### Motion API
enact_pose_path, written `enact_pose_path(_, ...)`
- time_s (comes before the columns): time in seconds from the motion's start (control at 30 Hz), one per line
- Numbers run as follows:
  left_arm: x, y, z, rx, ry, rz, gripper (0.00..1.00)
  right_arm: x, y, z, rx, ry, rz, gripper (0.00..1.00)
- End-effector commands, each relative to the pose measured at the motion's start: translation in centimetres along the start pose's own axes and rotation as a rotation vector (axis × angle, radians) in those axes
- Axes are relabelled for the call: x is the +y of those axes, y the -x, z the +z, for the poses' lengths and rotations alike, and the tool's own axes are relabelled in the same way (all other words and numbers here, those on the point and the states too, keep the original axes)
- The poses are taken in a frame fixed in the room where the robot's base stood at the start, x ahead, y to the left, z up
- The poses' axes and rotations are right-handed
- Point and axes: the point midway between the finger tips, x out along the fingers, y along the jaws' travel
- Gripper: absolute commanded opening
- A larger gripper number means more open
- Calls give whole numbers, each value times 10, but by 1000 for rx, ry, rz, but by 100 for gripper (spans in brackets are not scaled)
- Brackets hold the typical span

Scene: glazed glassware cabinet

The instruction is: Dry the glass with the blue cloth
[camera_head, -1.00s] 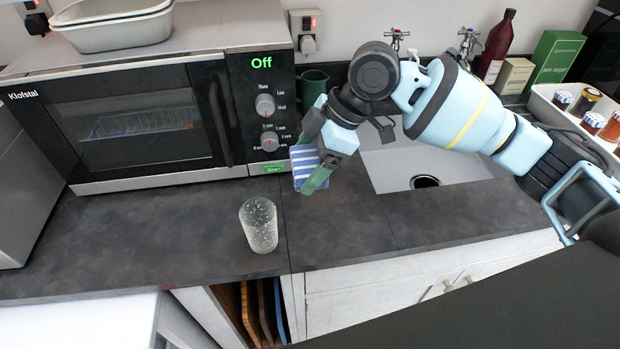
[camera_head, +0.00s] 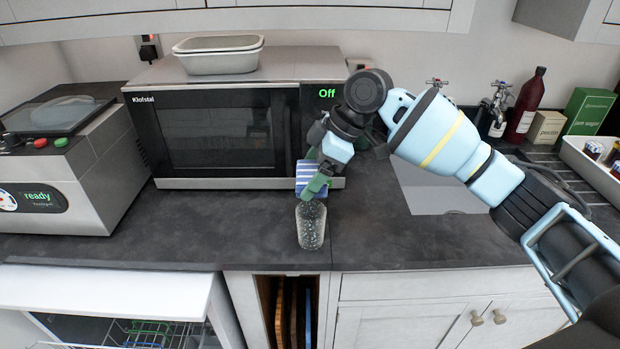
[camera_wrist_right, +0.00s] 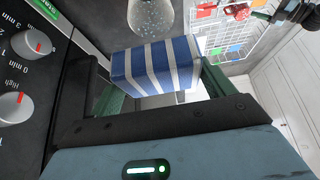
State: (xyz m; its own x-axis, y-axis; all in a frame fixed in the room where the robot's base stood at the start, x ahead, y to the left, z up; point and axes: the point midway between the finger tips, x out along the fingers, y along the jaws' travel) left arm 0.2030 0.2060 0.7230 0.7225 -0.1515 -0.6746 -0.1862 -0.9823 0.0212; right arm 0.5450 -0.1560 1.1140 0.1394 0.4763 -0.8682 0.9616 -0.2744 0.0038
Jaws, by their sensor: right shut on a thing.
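The glass (camera_head: 311,228) stands upright on the dark worktop in front of the microwave, speckled with water drops. My right gripper (camera_head: 312,184) is shut on the blue cloth (camera_head: 304,172), which has blue and white stripes. In the head view the gripper and cloth are just above and behind the glass, with a fingertip overlapping its rim; I cannot tell if they touch. In the right wrist view the cloth (camera_wrist_right: 155,66) lies between the green fingers, and the glass (camera_wrist_right: 150,16) shows beyond it, apart from it. My left gripper is not in view.
The microwave (camera_head: 222,135), reading "Off", stands close behind the gripper. A grey appliance (camera_head: 75,165) reading "ready" is at left.

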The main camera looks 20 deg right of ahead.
Motion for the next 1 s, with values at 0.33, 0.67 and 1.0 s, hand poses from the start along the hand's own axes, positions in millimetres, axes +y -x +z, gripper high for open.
enact_pose_path(0.33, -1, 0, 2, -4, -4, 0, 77, 2, -2, 1, 0, -3, 0, 63)
enact_pose_path(0.67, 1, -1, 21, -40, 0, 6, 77, 1, -27, 16, -2, -4, -5, 63)
enact_pose_path(1.0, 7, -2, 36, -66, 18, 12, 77, 1, -48, 28, 0, -3, -1, 63)
